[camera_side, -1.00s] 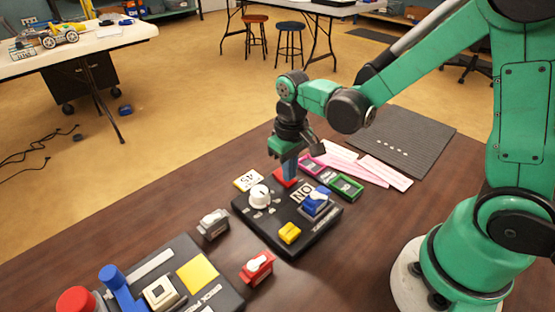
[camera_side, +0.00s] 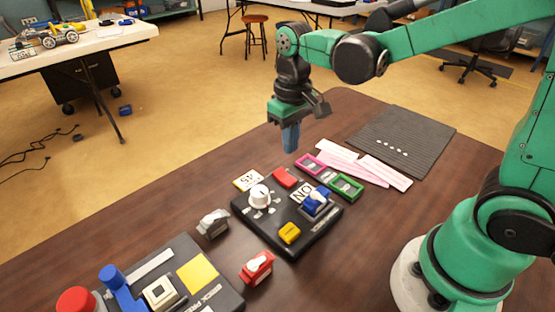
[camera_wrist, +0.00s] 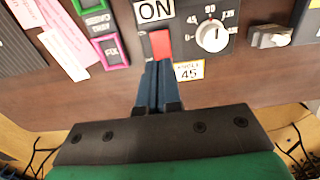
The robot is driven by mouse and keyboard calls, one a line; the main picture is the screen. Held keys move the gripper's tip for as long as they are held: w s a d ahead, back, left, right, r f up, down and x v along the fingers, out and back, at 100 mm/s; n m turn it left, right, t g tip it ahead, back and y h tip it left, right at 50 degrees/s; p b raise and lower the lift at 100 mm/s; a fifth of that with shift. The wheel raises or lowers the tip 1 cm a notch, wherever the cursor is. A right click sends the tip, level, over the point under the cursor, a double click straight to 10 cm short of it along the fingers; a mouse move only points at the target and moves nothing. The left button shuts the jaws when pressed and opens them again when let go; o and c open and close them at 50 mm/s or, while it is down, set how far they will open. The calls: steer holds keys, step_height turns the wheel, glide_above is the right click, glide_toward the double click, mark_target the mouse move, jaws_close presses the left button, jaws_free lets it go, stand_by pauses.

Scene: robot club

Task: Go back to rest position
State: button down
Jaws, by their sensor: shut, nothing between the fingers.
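My gripper (camera_side: 291,138) is shut and empty, with its blue fingers pointing down. It hangs in the air above the back edge of the black control panel (camera_side: 285,238), clear of it. Below the fingertips is a red button (camera_side: 285,177) on the panel. In the wrist view my gripper (camera_wrist: 157,64) has its closed fingertips in front of the red button (camera_wrist: 160,44). The panel also holds a white knob (camera_side: 260,196), a blue switch (camera_side: 317,201), a yellow button (camera_side: 290,233) and an ON label.
A second panel with a yellow square (camera_side: 198,274) lies at the front left. A grey switch (camera_side: 213,223) and a red switch (camera_side: 257,268) lie between the panels. Pink strips (camera_side: 385,173) and a dark mat (camera_side: 402,140) lie at the right.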

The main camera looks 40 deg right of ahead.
steer(key=s+r+t, duration=0.1)
steer(key=t, duration=0.1)
steer(key=s+r+t, duration=0.1)
steer(key=s+t, duration=0.1)
steer(key=s+d+r+t, duration=0.1)
steer(key=t, duration=0.2)
steer(key=shift+s+r, duration=0.25)
